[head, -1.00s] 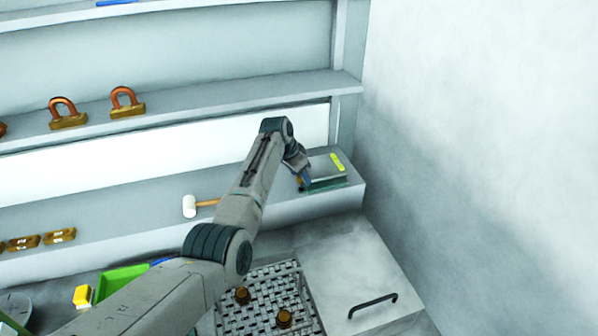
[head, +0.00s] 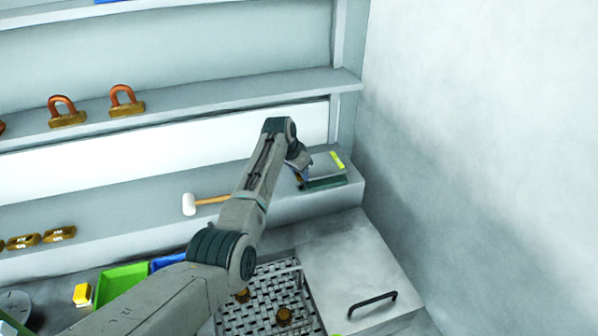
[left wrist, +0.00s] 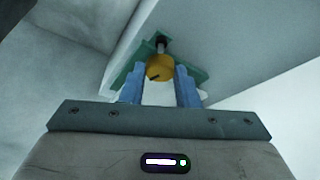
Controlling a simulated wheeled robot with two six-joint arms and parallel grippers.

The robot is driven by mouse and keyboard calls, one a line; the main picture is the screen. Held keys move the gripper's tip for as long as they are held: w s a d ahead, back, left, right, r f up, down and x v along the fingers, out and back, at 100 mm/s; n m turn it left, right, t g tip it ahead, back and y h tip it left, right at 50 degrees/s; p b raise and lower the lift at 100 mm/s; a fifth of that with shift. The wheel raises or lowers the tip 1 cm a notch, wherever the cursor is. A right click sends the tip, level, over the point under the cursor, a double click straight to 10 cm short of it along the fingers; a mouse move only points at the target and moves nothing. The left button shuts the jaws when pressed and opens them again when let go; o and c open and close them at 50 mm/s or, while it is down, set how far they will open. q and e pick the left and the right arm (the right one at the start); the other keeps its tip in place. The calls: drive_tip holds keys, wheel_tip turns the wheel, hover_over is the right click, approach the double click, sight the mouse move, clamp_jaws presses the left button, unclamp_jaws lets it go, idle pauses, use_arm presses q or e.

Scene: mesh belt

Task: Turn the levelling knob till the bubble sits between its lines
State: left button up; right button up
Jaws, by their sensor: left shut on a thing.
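The levelling device, a grey block on a green base (head: 327,183), sits at the right end of the lower shelf. A yellow-green vial (head: 338,160) lies on its top; the bubble and its lines are too small to make out. The orange-yellow levelling knob (left wrist: 160,68) shows in the left wrist view, with a dark mark on its face. My left gripper (head: 301,181) is at the device's left end. In the left wrist view its blue fingers (left wrist: 160,82) are shut on the knob, one on each side. My right gripper is not in view.
A white-headed mallet (head: 189,204) lies on the same shelf, left of my arm. Brass padlock-shaped weights (head: 67,118) stand on the shelf above. Below are a mesh belt (head: 262,316), a grey box with a black handle (head: 372,304) and a green tray (head: 122,286). A wall rises at right.

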use_arm(q)
drive_tip(key=n+t+y, duration=0.1)
drive_tip(key=n, duration=0.3)
drive_tip(key=shift+d, duration=0.15)
drive_tip(key=shift+s+d+r+n+y, duration=0.1)
drive_tip(key=shift+n+y, duration=0.6)
drive_tip(key=shift+n, duration=0.9)
drive_tip(key=o, duration=1)
drive_tip(key=shift+c, duration=0.2)
drive_tip(key=b+v, duration=0.4)
drive_tip(key=v, duration=0.6)
drive_tip(key=shift+s+r, duration=0.3)
